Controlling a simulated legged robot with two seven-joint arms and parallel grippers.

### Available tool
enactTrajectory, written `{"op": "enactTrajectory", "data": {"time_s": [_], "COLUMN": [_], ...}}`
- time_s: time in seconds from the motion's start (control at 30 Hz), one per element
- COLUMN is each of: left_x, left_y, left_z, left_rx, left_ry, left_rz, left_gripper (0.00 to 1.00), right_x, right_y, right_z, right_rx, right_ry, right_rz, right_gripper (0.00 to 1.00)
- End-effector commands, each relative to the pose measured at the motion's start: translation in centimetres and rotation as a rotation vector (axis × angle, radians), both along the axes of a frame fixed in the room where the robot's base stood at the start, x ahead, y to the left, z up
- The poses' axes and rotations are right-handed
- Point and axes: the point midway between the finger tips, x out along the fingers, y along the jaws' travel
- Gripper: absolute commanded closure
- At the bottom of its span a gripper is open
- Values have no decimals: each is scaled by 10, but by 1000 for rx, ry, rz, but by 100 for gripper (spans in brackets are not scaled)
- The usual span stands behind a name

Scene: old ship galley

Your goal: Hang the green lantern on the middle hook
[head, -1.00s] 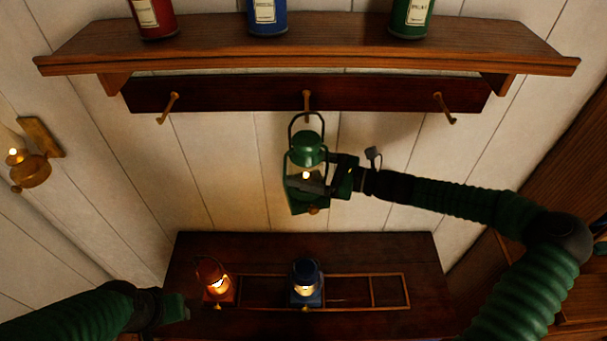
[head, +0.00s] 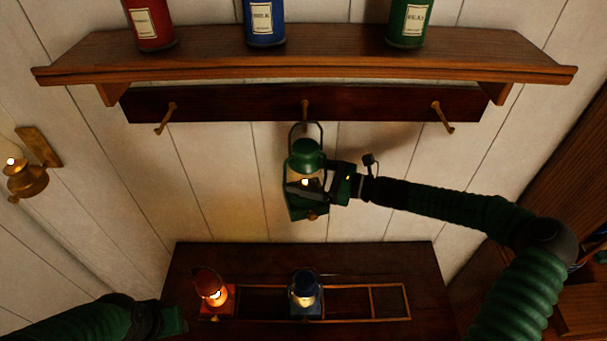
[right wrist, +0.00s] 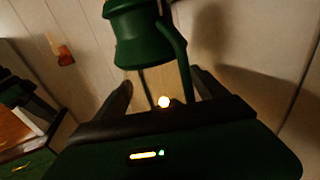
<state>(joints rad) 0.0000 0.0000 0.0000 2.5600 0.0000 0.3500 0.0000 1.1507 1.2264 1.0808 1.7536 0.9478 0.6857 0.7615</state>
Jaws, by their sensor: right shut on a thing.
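The green lantern (head: 306,150) hangs roughly upright in front of the wall, with its wire handle upright. My right gripper (head: 326,186) is shut on it from the right. In the right wrist view the lantern (right wrist: 148,38) stands between my two fingers (right wrist: 163,95), its small flame glowing. The middle hook (head: 305,106) is on the dark rail, right above the lantern. The top of the handle overlaps the hook's lower end in the head view; I cannot tell whether they touch. My left gripper (head: 176,320) is low at the left, its jaws unclear.
Left hook (head: 166,118) and right hook (head: 442,117) are empty. A shelf (head: 300,58) with bottles overhangs the rail. Below, a red lantern (head: 211,290) and a blue lantern (head: 305,290) stand at a divided rack on the dark cabinet (head: 300,258). A brass wall lamp (head: 28,178) is left.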

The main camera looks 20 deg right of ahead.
Motion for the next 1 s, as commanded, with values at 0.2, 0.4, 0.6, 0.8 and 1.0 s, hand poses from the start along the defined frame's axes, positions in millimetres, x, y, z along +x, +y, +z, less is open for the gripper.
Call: {"op": "enactTrajectory", "data": {"time_s": [0.2,0.4,0.6,0.8,1.0], "left_x": [0,0,0,0,0], "left_y": [0,0,0,0,0], "left_z": [0,0,-6,-27,-47], "left_rx": [0,0,0,0,0], "left_ry": [0,0,0,0,0], "left_rz": [0,0,0,0,0], "left_gripper": [64,64,64,64,64], "right_x": [0,0,-4,-30,-64], "right_y": [1,1,-8,-48,-96], "right_z": [2,1,-3,-4,0], "right_rx": [3,0,-3,-4,-3], "right_ry": [-3,-1,-1,-1,-1], "right_rz": [1,1,-3,-7,-6], "right_gripper": [9,0,0,0,0]}}
